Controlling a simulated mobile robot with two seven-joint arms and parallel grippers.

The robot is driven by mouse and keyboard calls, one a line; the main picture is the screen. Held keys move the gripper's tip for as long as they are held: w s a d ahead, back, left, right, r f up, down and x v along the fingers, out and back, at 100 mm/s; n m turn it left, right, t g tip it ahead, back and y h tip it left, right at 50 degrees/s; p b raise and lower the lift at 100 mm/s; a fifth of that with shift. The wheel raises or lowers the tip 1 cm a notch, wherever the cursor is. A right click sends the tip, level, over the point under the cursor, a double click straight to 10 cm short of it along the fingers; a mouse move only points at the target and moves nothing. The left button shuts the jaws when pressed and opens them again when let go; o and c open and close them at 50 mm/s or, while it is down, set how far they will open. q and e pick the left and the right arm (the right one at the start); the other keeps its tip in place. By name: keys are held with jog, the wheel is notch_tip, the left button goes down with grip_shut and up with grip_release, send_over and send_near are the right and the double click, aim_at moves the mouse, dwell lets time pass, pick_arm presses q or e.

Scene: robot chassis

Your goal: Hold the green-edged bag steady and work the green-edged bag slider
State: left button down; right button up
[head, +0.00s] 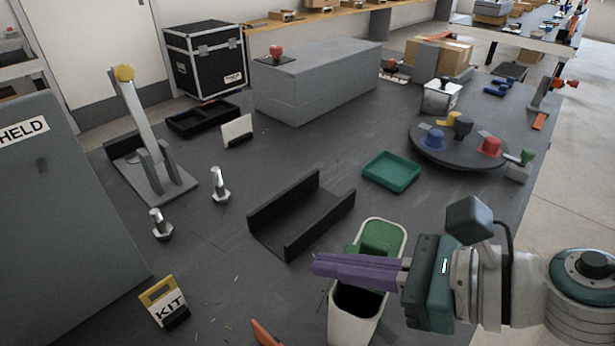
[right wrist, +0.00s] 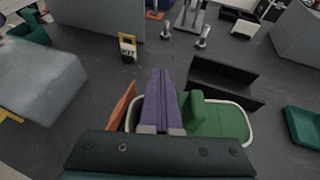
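I cannot make out a green-edged bag or its slider for certain in either view. My right gripper (head: 318,266) has long purple fingers. It points left over a cream open-topped bin (head: 345,325) with a green part (head: 381,238) at its far end. In the right wrist view the two purple fingers (right wrist: 160,78) lie side by side, closed, with nothing seen between them. A pale grey, soft-edged block (right wrist: 45,80) lies at the left of that view, with a bit of yellow at its lower left; no green edge shows on it. My left gripper is not seen.
A black channel (head: 290,222), two upright bolts (head: 220,186), a KIT card (head: 165,300) and a green tray (head: 391,171) stand on the dark table. A grey HELD panel (head: 60,210) blocks the left. A turntable (head: 455,155) with coloured knobs is at right.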

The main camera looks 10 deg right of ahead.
jog(key=o, duration=0.4)
jog(key=shift+c, duration=0.2)
